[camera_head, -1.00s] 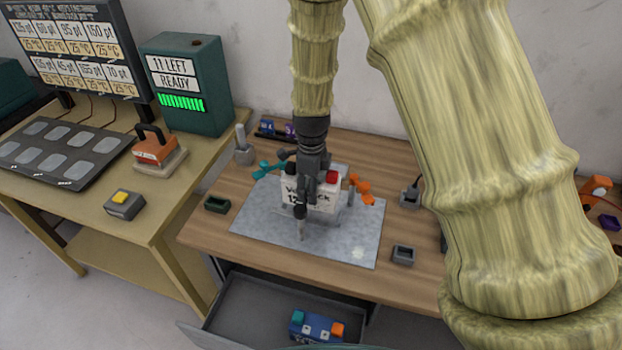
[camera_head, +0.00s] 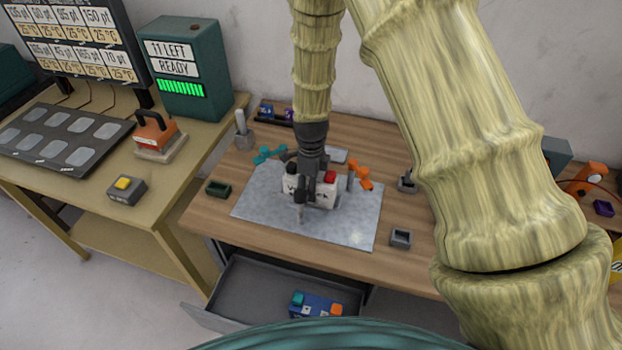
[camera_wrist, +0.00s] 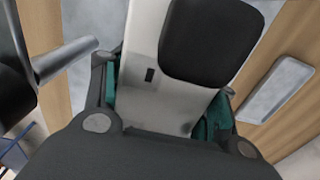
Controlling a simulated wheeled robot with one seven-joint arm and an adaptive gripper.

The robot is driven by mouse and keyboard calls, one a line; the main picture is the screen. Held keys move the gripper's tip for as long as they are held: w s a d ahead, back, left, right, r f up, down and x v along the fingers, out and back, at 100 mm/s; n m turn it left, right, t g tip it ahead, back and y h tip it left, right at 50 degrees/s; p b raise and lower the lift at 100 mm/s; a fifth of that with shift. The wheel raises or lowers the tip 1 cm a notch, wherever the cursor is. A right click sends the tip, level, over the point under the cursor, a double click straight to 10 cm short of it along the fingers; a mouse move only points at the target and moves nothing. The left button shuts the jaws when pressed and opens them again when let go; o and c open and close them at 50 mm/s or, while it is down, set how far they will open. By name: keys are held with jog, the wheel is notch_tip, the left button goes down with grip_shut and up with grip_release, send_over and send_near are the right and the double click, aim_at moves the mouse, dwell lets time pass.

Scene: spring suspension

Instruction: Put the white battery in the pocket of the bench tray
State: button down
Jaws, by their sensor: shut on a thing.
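The white battery (camera_head: 322,191), with a red terminal cap and dark lettering, is held in my gripper (camera_head: 310,193) over the bench tray, a pale grey metal plate (camera_head: 350,231) on the wooden bench. In the wrist view, the battery's white side (camera_wrist: 150,103) lies between the teal pads of my gripper (camera_wrist: 165,98), with a black part across its top. A pale rounded rectangle (camera_wrist: 278,92) on the bench shows right of it. A teal clamp (camera_head: 268,154) and an orange clamp (camera_head: 359,174) flank the battery. I cannot tell the pocket's place or the gap under the battery.
An open drawer (camera_head: 250,287) below the bench front holds a blue battery (camera_head: 315,304). Small holders, one green (camera_head: 218,188) and one grey (camera_head: 400,238), stand beside the plate. A side table (camera_head: 95,205) with a charger is at left. The plate's front is clear.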

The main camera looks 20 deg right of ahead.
dwell(0.4)
jog(key=shift+c, duration=2.4)
grip_release()
jog(key=shift+s+f, duration=0.1)
jog(key=shift+r+b, duration=2.15)
jog(key=shift+r, duration=3.95)
